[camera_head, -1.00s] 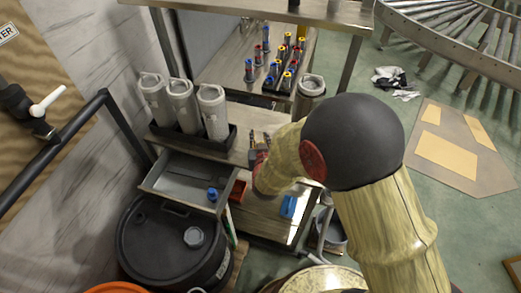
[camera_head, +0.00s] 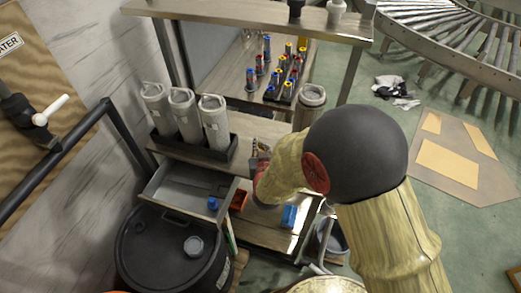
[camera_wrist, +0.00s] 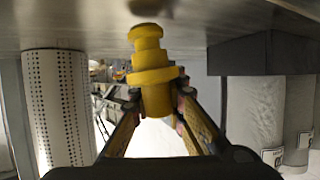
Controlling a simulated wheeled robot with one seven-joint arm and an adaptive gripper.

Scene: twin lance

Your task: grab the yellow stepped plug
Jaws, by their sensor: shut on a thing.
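The yellow stepped plug (camera_wrist: 152,62) stands between the two fingers of my gripper (camera_wrist: 156,98) in the wrist view. The fingers are shut on its lower part, and its narrower stepped end points to the top of the picture. A grey flat surface (camera_wrist: 230,20) runs across the top of that view, close to the plug's end; a dark round spot shows there above the plug. I cannot tell if they touch. In the head view my gripper (camera_head: 259,157) is over the middle shelf, and the plug is hidden or too small to make out.
Several grey canisters (camera_head: 184,115) stand in a black tray left of my gripper. A lidded metal container (camera_head: 309,104) stands to the right. An open drawer (camera_head: 180,190) holds a blue piece (camera_head: 213,203). Coloured plugs (camera_head: 286,80) stand on the back table.

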